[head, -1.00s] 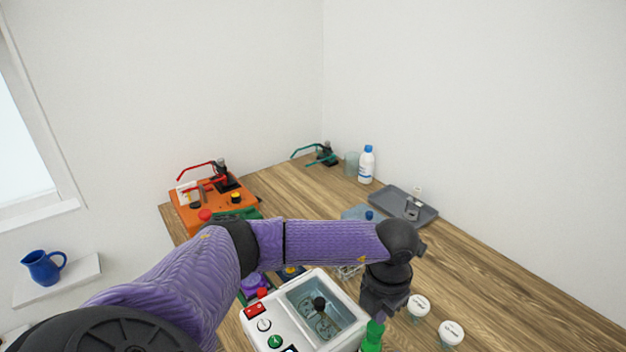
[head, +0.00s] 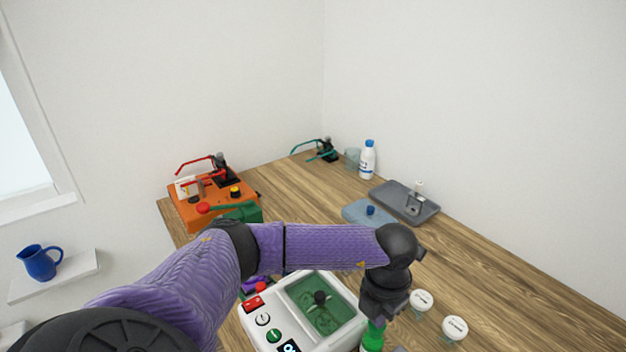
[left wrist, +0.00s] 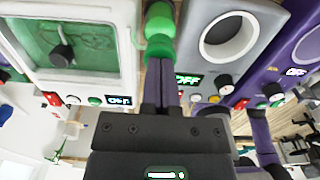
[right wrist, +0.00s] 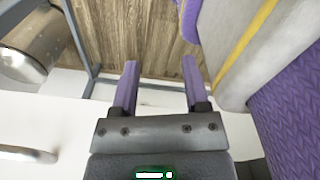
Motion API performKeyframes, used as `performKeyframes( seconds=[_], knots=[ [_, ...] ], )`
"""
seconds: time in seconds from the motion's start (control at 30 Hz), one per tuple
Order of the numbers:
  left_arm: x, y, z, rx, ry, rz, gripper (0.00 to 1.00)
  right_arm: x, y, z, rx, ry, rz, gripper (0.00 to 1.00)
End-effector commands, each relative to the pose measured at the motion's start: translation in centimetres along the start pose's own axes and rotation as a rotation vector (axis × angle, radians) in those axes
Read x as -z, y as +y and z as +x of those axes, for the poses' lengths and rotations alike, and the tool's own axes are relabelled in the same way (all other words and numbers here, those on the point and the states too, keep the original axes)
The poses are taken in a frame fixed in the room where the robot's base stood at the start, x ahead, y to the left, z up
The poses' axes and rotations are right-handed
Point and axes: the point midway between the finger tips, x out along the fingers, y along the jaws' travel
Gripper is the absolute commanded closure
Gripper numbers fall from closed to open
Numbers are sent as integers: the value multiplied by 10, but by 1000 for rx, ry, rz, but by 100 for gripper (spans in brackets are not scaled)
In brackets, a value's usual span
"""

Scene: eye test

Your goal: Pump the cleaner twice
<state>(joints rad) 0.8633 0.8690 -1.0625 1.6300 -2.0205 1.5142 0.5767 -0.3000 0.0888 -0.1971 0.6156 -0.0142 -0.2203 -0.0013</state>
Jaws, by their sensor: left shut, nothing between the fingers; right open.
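A green bottle (head: 372,340), which I take to be the cleaner, stands at the right side of a white bath unit (head: 265,328) with a dark knob on its lid. It also shows as a green shape in the left wrist view (left wrist: 160,22). My left gripper (left wrist: 160,64) is shut and empty, its fingertips at the green top; whether they touch it I cannot tell. In the head view the left gripper (head: 377,318) points down over the bottle, hiding part of it. My right gripper (right wrist: 158,72) is open and empty, away from the bottle and outside the head view.
Two white-lidded jars (head: 421,300) stand right of the left gripper. A grey tray (head: 425,214), a white bottle (head: 367,160) and an orange unit (head: 190,213) are farther back. A grey unit with a round opening (left wrist: 270,15) is close by.

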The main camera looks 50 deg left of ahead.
Motion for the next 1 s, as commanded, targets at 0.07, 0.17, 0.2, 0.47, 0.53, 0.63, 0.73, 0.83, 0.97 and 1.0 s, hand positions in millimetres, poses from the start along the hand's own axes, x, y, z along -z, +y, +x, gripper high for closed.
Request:
performKeyframes(
  seconds=[0.07, 0.17, 0.2, 0.47, 0.53, 0.63, 0.73, 0.83, 0.97, 1.0],
  knots=[
    [0, 0, 0, 0, 1, 0, 100, 0, 0, 0, 0, 0, 0, 41],
    [0, 0, -1, 0, 1, 0, 100, 0, 0, -2, 0, 0, 0, 41],
    [0, 0, -3, 0, 1, 0, 100, 0, 0, -3, 0, 1, 0, 41],
    [0, 0, -26, -1, 1, 0, 100, 3, 1, -22, -1, 4, 0, 41],
    [0, 0, -32, -1, 0, 0, 100, 4, 1, -27, -2, 5, 0, 41],
    [0, 0, -36, -1, 1, 0, 100, 4, 2, -30, -2, 5, 0, 41],
    [0, 0, -34, 0, 1, 0, 100, 4, 2, -29, -3, 5, -1, 41],
    [0, 0, -34, 0, 1, 0, 100, 4, 2, -28, -3, 5, -1, 41],
    [0, 0, -34, 0, 1, 0, 100, 4, 3, -28, -4, 5, -1, 41],
    [0, 0, -34, 0, 1, 0, 100, 4, 3, -28, -4, 5, -1, 41]
  ],
)
